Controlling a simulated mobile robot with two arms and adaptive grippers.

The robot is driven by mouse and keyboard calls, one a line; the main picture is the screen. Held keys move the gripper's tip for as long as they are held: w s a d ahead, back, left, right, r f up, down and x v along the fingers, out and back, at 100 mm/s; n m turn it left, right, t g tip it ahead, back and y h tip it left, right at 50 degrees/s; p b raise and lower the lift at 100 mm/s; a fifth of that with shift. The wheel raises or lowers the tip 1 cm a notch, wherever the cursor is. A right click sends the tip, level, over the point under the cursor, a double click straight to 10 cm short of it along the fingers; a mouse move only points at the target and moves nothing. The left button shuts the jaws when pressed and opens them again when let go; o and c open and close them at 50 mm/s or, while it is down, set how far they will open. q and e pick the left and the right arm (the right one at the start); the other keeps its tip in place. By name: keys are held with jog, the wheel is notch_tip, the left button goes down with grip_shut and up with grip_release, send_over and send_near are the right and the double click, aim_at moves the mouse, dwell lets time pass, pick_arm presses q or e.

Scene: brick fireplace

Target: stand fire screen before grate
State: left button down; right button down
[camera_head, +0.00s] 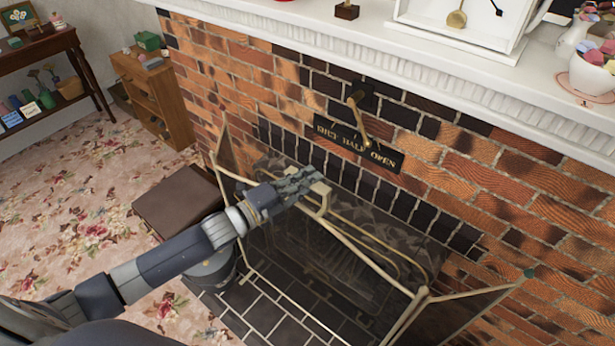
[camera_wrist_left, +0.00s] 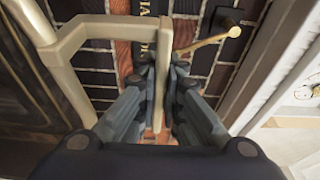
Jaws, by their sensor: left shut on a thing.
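The fire screen (camera_head: 368,257) has a pale cream-gold frame and see-through dark mesh, with side panels angled out at both ends. It stands across the front of the fireplace opening, roughly upright; I cannot tell whether its feet touch the hearth. My left gripper (camera_head: 318,187) is shut on the handle at the middle of its top rail. The left wrist view shows the handle of the screen (camera_wrist_left: 163,75) upright between both fingers (camera_wrist_left: 163,95). The grate is only dimly visible behind the mesh, and its shape is unclear. My right gripper is not in view.
The dark tiled hearth (camera_head: 262,307) lies in front of the screen. A brass lever (camera_head: 359,118) and a dark lettered plate (camera_head: 385,155) are on the brick wall close above my gripper. The white mantel (camera_head: 330,32) overhangs. A brown box (camera_head: 178,200) stands left of the screen.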

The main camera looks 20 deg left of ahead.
pick_arm(q)
notch_tip(320, 180, down, 6)
jog(key=b, duration=0.4)
jog(key=shift+b, duration=0.35)
jog(key=shift+f+b, duration=1.2)
jog(key=shift+f, duration=0.35)
dwell(1.8)
dwell(0.5)
dwell(0.4)
